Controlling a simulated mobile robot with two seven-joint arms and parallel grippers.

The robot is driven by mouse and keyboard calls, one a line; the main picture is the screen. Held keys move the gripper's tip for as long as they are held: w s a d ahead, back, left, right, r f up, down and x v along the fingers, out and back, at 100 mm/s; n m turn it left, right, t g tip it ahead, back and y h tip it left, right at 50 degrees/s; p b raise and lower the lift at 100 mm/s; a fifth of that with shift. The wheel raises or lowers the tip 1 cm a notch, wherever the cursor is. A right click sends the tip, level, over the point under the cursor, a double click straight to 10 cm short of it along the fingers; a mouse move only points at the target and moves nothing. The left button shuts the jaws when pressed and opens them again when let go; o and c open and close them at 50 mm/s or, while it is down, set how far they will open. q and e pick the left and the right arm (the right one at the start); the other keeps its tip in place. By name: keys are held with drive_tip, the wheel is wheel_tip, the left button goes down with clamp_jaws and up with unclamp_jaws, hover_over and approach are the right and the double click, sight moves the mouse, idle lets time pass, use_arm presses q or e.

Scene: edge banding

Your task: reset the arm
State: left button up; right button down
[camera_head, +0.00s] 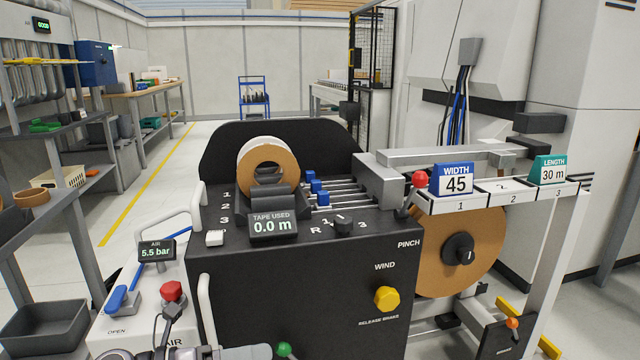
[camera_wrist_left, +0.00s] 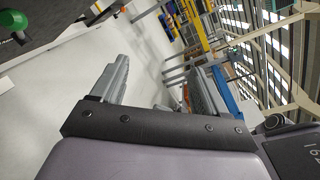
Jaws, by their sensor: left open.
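My left gripper (camera_wrist_left: 158,88) is open in the left wrist view. Its two grey fingers stand apart with nothing between them, over pale floor. In the head view only grey parts of my left arm and gripper (camera_head: 245,352) show at the bottom edge, in front of the black tape machine (camera_head: 300,280). A green knob (camera_head: 284,349) is close beside them. The green knob also shows at the upper left of the left wrist view (camera_wrist_left: 14,22). My right gripper is in neither view.
The machine carries a small tape roll (camera_head: 268,162), a yellow wind button (camera_head: 387,298) and a large brown roll (camera_head: 480,250) at right. An air panel with a red button (camera_head: 172,291) and blue lever (camera_head: 117,298) stands at left. Open floor lies behind.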

use_arm(q)
drive_tip(key=s+a+f+m+t+y, duration=0.3)
drive_tip(key=s+f+m+y, duration=0.45)
drive_tip(key=m, duration=1.05)
drive_tip(key=s+a+f+m+t+y, duration=0.25)
drive_tip(key=s+f+m+y, duration=0.25)
drive_tip(key=s+f+m, duration=0.85)
drive_tip(key=a+r+m+p, duration=0.1)
drive_tip(key=a+r+p, duration=0.1)
drive_tip(key=r+p, duration=0.7)
drive_tip(key=w+a+r+m+y+p, duration=0.1)
drive_tip(key=r+m+p, duration=0.1)
drive_tip(key=r+p, duration=0.8)
drive_tip(key=shift+w+a+r+g+p, duration=0.35)
drive_tip(key=shift+g+p, duration=0.1)
drive_tip(key=shift+p, duration=0.7)
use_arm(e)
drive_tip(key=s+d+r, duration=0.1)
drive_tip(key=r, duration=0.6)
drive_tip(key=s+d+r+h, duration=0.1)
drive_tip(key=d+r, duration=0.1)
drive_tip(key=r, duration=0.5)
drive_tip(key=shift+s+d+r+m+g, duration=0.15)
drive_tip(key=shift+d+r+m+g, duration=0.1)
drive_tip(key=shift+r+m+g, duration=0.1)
